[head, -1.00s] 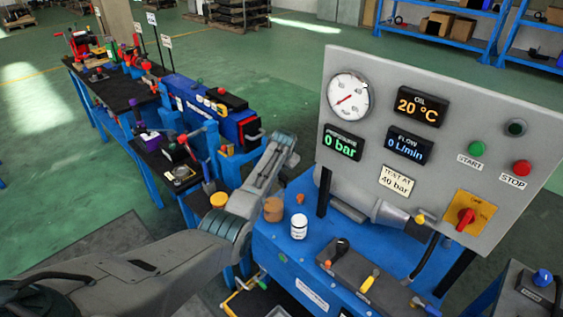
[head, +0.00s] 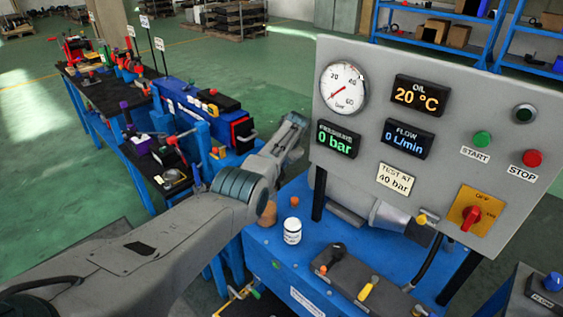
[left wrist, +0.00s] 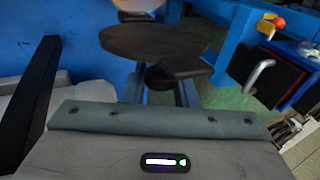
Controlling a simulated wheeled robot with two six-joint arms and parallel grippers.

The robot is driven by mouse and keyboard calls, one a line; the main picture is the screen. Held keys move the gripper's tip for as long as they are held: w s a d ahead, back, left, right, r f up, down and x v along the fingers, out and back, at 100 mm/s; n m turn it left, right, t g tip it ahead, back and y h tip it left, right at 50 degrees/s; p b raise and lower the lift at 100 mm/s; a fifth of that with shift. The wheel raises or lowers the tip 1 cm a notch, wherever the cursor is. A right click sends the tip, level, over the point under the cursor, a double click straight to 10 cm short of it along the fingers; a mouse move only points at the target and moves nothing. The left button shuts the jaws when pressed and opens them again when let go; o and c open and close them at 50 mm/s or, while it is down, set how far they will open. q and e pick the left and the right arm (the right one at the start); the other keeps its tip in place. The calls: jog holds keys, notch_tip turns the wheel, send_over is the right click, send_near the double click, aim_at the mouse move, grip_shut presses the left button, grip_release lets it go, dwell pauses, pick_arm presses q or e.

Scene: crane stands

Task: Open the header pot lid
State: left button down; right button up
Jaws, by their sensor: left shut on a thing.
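My left arm reaches from the lower left toward the left edge of the grey gauge panel. My left gripper (head: 296,126) is at its far end in the head view, partly hidden by the panel edge. In the left wrist view my left gripper (left wrist: 161,88) is shut on the small dark grip of a dark round disc, which looks like the lid (left wrist: 150,40). A pale round thing (left wrist: 138,5) shows just beyond the disc, cut off by the top edge; I cannot tell whether it is the header pot. My right gripper is not in view.
The gauge panel (head: 360,180) stands close to my left gripper. On the blue bench (head: 310,262) are a white jar (head: 292,231), a brown container (head: 268,214) partly behind my arm, and a lever block (head: 355,285). A long tool bench (head: 125,115) stands at the left.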

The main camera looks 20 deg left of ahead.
pick_arm(q)
jog(key=shift+f, duration=0.1)
jog(key=c, duration=1.2)
grip_release()
jog(key=shift+r, duration=0.7)
notch_tip(320, 180, up, 2)
jog(key=shift+s+d, duration=0.1)
jog(key=shift+s, duration=0.05)
jog(key=shift+s+d+r, duration=0.1)
jog(key=shift+s+d, duration=0.2)
jog(key=shift+s, duration=0.35)
jog(key=s+d, duration=0.2)
jog(key=s, duration=0.2)
jog(key=s+d+r+b, duration=0.1)
jog(key=s, duration=0.3)
jog(key=s+d+b, duration=0.1)
jog(key=s+d, duration=0.1)
jog(key=s, duration=0.3)
jog(key=shift+d+r, duration=0.2)
jog(key=shift+d, duration=0.1)
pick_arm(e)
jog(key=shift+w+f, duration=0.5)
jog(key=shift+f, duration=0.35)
